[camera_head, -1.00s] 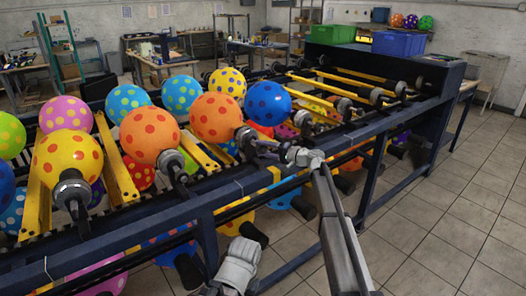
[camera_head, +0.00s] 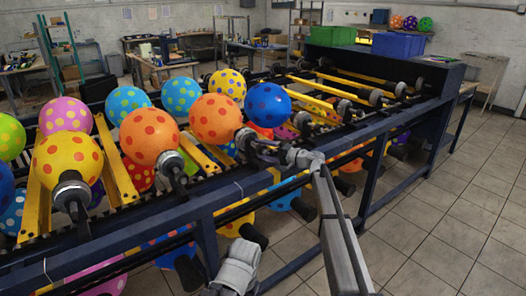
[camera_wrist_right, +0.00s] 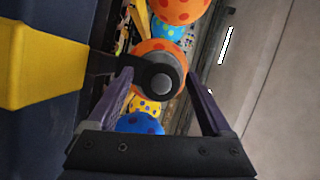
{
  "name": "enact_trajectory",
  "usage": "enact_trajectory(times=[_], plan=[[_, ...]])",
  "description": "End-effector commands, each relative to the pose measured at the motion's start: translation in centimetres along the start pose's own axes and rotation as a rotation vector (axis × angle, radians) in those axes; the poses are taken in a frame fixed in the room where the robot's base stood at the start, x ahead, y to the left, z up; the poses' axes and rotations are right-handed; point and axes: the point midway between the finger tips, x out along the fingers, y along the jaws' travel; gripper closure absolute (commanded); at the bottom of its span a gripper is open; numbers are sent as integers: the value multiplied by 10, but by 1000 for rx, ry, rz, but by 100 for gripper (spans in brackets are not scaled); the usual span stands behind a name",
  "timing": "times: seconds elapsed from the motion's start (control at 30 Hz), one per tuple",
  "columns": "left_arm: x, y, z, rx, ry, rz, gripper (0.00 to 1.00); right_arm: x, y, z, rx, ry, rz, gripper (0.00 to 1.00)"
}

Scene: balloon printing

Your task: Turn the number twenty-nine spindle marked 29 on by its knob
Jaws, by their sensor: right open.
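My right gripper (camera_head: 264,150) is open at the front rail of the balloon machine, close to a dark spindle (camera_head: 245,138) that carries an orange balloon with red dots (camera_head: 217,118). In the right wrist view my right gripper (camera_wrist_right: 160,76) has its two fingers spread on either side of a dark round spindle end with a grey knob (camera_wrist_right: 166,84). A gap shows between the knob and each finger; I cannot tell whether the tips reach past it. An orange balloon (camera_wrist_right: 158,47) lies behind it. No number 29 is readable.
Neighbouring spindles (camera_head: 173,165) with dotted balloons stand along the rail to the left. Yellow bars (camera_head: 118,160) run between them. More balloons hang below the rail. Empty spindles (camera_head: 375,97) line the right side. Tiled floor at the right is open.

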Motion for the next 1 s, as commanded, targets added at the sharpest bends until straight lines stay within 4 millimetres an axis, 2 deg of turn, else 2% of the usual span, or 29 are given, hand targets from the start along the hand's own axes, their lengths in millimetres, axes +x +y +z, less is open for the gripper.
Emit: enact_trajectory(times=[0.27, 0.63, 1.0], plan=[[-2, 0, 0, 0, 0, 0, 100, -18, 0, 1, 0, 1, 0, 16], [-6, 0, 0, 0, 0, 0, 100, -74, 0, 1, 0, 1, 0, 16], [-6, 0, 0, 0, 0, 0, 100, -78, 0, 0, 0, 0, 0, 16]])
